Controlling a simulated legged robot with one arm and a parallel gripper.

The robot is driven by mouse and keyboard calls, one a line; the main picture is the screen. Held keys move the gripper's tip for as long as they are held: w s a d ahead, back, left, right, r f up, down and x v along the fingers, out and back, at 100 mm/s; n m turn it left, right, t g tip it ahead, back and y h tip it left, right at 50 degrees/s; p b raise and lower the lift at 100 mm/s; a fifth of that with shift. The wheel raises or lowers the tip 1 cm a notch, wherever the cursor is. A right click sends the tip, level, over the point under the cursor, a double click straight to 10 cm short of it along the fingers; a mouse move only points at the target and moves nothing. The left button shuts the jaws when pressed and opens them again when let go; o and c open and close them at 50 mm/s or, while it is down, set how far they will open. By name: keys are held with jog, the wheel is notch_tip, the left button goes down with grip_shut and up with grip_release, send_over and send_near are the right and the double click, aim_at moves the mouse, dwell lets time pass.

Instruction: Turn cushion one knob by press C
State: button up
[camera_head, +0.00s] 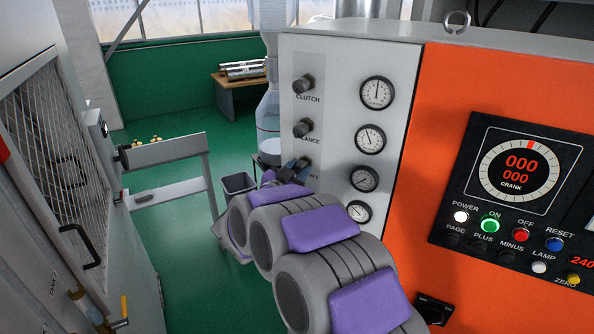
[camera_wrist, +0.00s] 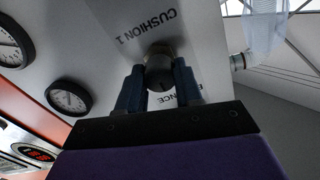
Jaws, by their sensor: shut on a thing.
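The cushion 1 knob (camera_wrist: 160,72) is a dark round knob on the light panel. The wrist view shows it between the two blue-grey fingers of my gripper (camera_wrist: 158,84), with the "CUSHION 1" lettering beside it. In the head view my gripper (camera_head: 297,167) is at the lowest knob of the panel's left column, shut on it. That knob and most of its label are largely hidden there by my fingers. The clutch knob (camera_head: 303,83) and the balance knob (camera_head: 303,127) are above it.
Several round gauges, such as the top one (camera_head: 377,93), line the panel to the right. The orange face carries a crank display (camera_head: 520,170) and buttons. A mesh-fronted cabinet (camera_head: 60,150) stands left. Green floor (camera_head: 185,235) is open between.

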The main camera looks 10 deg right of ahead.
jog(key=c, duration=0.4)
jog(key=shift+m+b, duration=0.3)
jog(key=shift+b, duration=0.05)
